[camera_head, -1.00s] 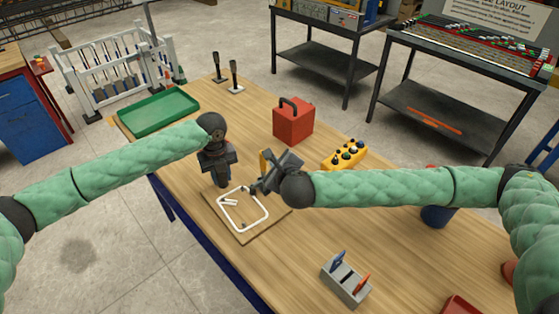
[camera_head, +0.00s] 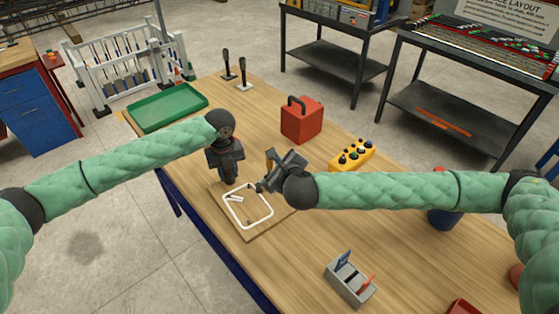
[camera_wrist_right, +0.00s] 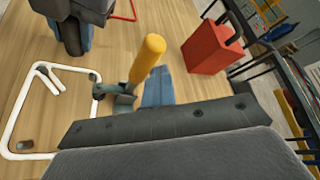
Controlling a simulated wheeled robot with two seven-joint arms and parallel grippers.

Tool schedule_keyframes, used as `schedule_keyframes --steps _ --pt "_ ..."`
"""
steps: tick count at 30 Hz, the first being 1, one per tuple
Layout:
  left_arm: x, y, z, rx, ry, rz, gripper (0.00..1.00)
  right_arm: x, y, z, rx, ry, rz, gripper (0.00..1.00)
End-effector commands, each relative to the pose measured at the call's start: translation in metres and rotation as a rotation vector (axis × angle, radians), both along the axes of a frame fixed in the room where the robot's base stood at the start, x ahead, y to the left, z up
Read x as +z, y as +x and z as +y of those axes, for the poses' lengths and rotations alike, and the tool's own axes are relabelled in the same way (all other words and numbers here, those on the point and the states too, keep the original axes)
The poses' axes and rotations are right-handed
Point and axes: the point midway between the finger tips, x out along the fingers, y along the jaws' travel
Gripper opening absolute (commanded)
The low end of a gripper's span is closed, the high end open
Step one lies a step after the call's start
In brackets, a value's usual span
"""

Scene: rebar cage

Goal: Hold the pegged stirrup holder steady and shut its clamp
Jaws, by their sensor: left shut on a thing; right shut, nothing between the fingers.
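The stirrup holder is a wooden board (camera_head: 226,224) with a bent white stirrup (camera_head: 270,208) lying around its pegs. Its clamp has a yellow handle (camera_wrist_right: 147,60), which stands upright and slightly tilted, over a grey metal base (camera_wrist_right: 118,101) near the stirrup's corner. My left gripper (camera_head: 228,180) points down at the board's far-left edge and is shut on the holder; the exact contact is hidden. It also shows in the right wrist view (camera_wrist_right: 80,38). My right gripper (camera_head: 264,186) is shut and empty, close beside the clamp. Its blue fingers (camera_wrist_right: 160,85) show just behind the handle; touching cannot be told.
A red box (camera_head: 301,122) and a yellow control box (camera_head: 352,155) stand beyond the board. A green tray (camera_head: 167,108) lies at the table's far left. A grey tool caddy (camera_head: 350,281) stands at the near side. The table between is clear.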

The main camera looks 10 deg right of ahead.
Motion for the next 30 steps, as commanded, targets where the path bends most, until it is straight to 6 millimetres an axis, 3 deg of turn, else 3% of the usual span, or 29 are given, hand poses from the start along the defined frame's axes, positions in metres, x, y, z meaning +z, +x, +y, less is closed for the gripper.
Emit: schedule_keyframes --steps 5,11,21,30 --pt "0.0 -0.001 -0.005 -0.005 -0.006 -0.001 0.0 0.001 0.002 -0.006 0.011 0.006 0.0 0.0" --pt "0.0 -0.001 -0.004 -0.004 -0.004 0.0 0.0 0.001 0.014 -0.041 0.0 0.001 -0.001 0.0" --pt "0.0 -0.001 -0.002 -0.003 -0.003 0.0 0.0 -0.001 -0.056 -0.038 0.001 0.001 0.002 0.0" --pt "0.0 -0.001 -0.002 -0.002 -0.002 -0.001 0.0 -0.001 -0.085 -0.038 0.0 0.001 0.002 0.0"
